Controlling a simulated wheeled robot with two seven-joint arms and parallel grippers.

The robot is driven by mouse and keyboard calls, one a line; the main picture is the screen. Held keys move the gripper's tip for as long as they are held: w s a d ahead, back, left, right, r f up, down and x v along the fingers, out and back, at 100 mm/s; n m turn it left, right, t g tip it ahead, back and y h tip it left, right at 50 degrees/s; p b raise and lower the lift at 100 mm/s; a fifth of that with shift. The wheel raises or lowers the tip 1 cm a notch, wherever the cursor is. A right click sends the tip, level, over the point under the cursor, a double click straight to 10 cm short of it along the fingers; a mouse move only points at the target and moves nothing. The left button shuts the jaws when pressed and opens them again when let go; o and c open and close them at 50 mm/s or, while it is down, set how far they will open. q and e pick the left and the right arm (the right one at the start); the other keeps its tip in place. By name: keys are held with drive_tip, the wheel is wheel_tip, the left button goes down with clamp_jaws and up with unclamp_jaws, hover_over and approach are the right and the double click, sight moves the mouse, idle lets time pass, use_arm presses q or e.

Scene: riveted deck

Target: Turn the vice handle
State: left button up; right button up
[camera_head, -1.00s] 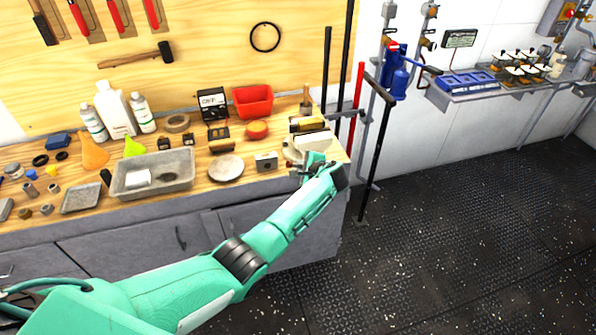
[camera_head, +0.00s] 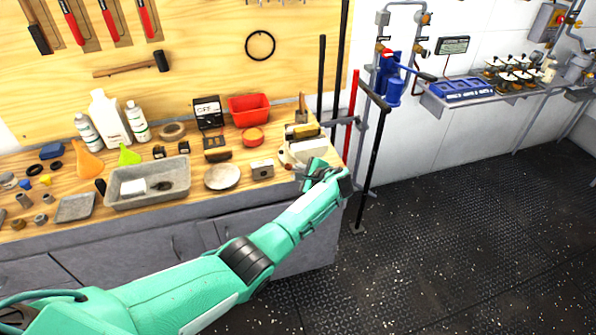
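The vice (camera_head: 297,151), a cream-coloured body, stands at the right front corner of the wooden bench. Its handle cannot be made out; my gripper and wrist cover the vice's front side. My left arm reaches in from the lower left, and my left gripper (camera_head: 307,176) is at the front of the vice, by the bench edge. The fingers are small and partly hidden by my wrist, so I cannot tell whether they are open, shut or touching the handle. My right gripper is not in view.
The bench (camera_head: 90,215) holds a grey tray (camera_head: 120,200), a round pale dish (camera_head: 222,177), a small metal block (camera_head: 262,169) and a red bin (camera_head: 248,110). Upright bars, one red (camera_head: 351,115), stand just right of the bench. The dark floor (camera_head: 450,250) at right is clear.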

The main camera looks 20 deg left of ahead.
use_arm(q)
drive_tip(key=shift+o, duration=0.4)
drive_tip(key=shift+d+r, duration=0.15)
drive_tip(key=shift+d, duration=0.05)
drive_tip(key=shift+r, duration=0.1)
drive_tip(key=b+v, duration=0.2)
drive_tip(key=v, duration=1.1)
drive_tip(key=shift+s+d, duration=0.25)
drive_tip(key=shift+s, duration=0.05)
drive_tip(key=shift+r, duration=0.15)
